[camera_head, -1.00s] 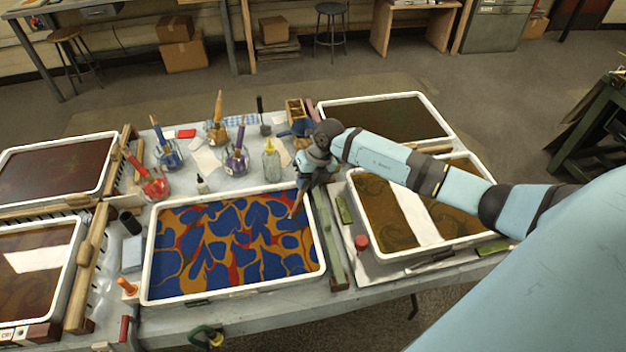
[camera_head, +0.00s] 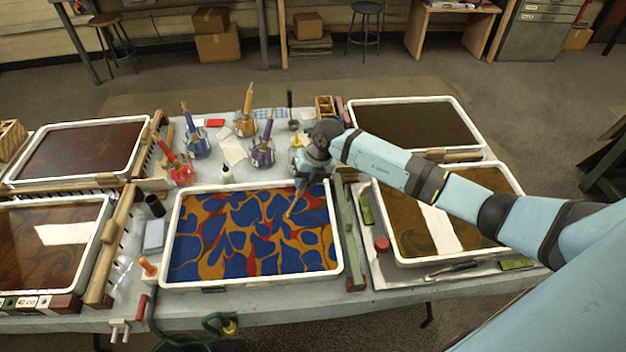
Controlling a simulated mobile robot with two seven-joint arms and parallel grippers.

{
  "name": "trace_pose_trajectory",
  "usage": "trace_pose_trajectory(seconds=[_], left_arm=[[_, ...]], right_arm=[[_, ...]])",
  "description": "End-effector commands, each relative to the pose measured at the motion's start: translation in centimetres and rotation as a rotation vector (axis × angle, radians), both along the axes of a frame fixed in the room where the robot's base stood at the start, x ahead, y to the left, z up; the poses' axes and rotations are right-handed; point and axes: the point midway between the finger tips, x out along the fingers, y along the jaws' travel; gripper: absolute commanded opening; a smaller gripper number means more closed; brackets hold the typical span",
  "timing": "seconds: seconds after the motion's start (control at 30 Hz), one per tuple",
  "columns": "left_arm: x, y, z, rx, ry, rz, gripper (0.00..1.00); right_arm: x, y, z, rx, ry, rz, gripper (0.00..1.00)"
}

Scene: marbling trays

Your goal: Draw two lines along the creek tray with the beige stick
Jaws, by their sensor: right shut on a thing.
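My right gripper (camera_head: 301,181) is shut on a thin beige stick (camera_head: 292,206). The stick slants down and to the left over a white-rimmed tray (camera_head: 252,284) in the middle, filled with blue, orange and red marbling. The stick's lower tip is over the right half of the pattern; I cannot tell whether it touches the liquid. The gripper is above the tray's far edge, and its fingers are small and partly hidden. I cannot read any label naming the creek tray. My left gripper is not in view.
Behind the tray stand glass jars with tools: red (camera_head: 181,173), blue (camera_head: 197,145), orange (camera_head: 245,125) and purple (camera_head: 263,152). A green bar (camera_head: 348,240) lies along the tray's right side. Other trays with brown liquid flank it, one under my right arm (camera_head: 406,262).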

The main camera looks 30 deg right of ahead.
Motion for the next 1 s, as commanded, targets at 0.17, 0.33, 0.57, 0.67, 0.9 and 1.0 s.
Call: trace_pose_trajectory(seconds=[0.17,0.33,0.57,0.67,0.9,1.0], left_arm=[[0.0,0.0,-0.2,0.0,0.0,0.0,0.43],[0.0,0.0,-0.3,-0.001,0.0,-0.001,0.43],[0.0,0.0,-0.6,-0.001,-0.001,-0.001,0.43],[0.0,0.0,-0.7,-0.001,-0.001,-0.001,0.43],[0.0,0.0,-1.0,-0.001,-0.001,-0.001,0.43],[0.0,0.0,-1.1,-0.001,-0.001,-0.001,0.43]], right_arm=[[0.5,1.3,0.0,0.001,0.0,0.0,0.0],[1.0,2.3,0.0,0.001,0.001,0.0,0.0],[1.6,3.8,0.0,0.001,0.001,0.0,0.0],[1.9,4.4,-0.1,0.0,0.0,0.0,0.0],[2.5,6.0,-0.1,0.0,0.0,0.0,0.0],[2.8,6.7,-0.1,0.001,0.001,0.0,0.0]])
